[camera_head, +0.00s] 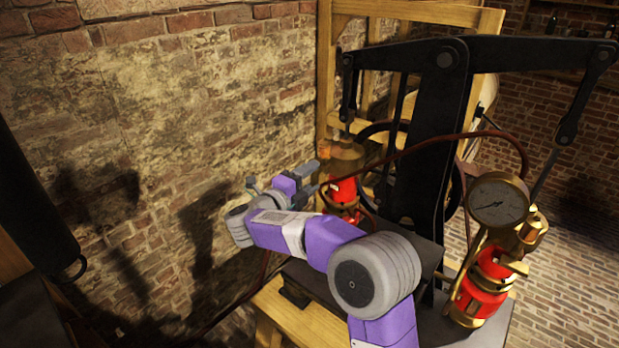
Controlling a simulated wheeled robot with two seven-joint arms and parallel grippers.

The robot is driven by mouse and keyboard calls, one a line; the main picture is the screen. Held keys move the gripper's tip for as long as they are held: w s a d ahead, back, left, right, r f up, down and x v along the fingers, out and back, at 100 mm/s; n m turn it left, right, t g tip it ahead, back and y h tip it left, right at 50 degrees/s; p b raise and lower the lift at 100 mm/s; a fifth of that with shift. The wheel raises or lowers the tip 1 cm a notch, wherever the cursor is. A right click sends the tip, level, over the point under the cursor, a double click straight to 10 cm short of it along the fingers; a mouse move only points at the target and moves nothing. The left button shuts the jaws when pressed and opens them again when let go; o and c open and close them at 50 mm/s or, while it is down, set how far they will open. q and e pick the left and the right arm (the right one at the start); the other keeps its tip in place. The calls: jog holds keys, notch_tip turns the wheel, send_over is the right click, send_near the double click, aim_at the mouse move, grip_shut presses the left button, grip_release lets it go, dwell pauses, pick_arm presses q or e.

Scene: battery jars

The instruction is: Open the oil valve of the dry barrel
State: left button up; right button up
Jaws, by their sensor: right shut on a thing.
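Two red barrels with brass fittings stand on the machine, the left barrel (342,190) at the far end and the right barrel (484,290) at the near end. My right gripper (314,180) reaches to the left side of the left barrel. Its fingers are shut on a small part there, at the place of an oil valve. The part is mostly hidden by the fingers, so its turn cannot be told. The right barrel carries a round gauge (498,200) and brass valve parts (530,232). Which barrel is dry does not show. My left gripper is not in view.
A black beam (480,52) on a black post (437,140) stands between the barrels. A brown hose (440,139) arches past the post. A wooden frame (325,60) stands behind. A brick wall (180,110) is close on the left of my arm.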

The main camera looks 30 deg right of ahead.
jog(key=o, duration=1)
jog(key=shift+o, duration=0.2)
jog(key=v, duration=0.7)
jog(key=shift+a+b, duration=0.25)
jog(key=shift+b, duration=0.05)
jog(key=shift+s, duration=0.1)
